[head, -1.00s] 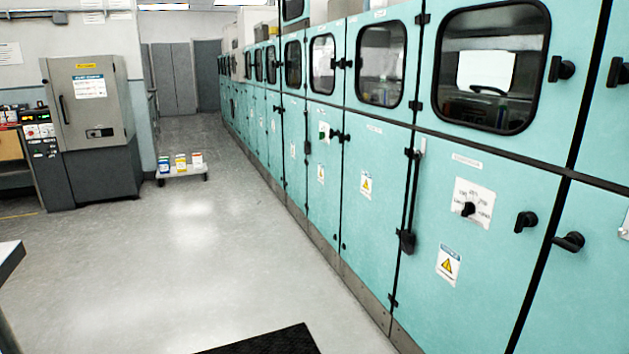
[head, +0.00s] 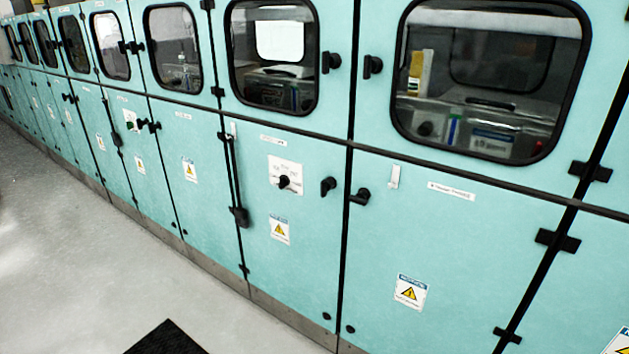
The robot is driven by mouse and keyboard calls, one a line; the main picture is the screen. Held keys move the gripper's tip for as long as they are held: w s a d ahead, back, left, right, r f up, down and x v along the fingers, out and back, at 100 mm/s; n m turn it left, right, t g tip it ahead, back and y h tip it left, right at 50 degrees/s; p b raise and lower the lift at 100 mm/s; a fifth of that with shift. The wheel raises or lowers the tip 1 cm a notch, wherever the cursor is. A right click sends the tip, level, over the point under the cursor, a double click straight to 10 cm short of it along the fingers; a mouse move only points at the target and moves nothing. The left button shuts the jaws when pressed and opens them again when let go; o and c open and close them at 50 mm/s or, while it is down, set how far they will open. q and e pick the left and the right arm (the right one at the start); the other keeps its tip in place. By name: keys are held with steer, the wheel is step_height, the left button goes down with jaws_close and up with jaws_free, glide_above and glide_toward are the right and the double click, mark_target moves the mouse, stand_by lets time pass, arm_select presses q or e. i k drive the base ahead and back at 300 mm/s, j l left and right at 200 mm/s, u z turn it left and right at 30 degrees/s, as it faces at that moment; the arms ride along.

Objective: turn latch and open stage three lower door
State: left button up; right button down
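A row of teal lower doors runs along the cabinet wall. The nearest wide lower door (head: 450,245) looks shut, with a black latch (head: 360,197) at its upper left edge and a small label (head: 451,191) too blurred to read surely. The lower door to its left (head: 300,240) also looks shut; it has a black latch (head: 328,187) at its right edge and a white dial plate with a black knob (head: 284,182). I cannot tell from the labels which door is stage three. Neither of my grippers is in view.
Windowed upper doors (head: 338,95) with black latches (head: 372,66) sit above the lower ones. Black hinges (head: 557,241) stick out at the right. A black mat (head: 166,338) lies on the floor. The grey floor (head: 90,270) at left is clear.

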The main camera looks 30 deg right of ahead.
mark_target(478, 261)
steer(key=z, duration=1.15)
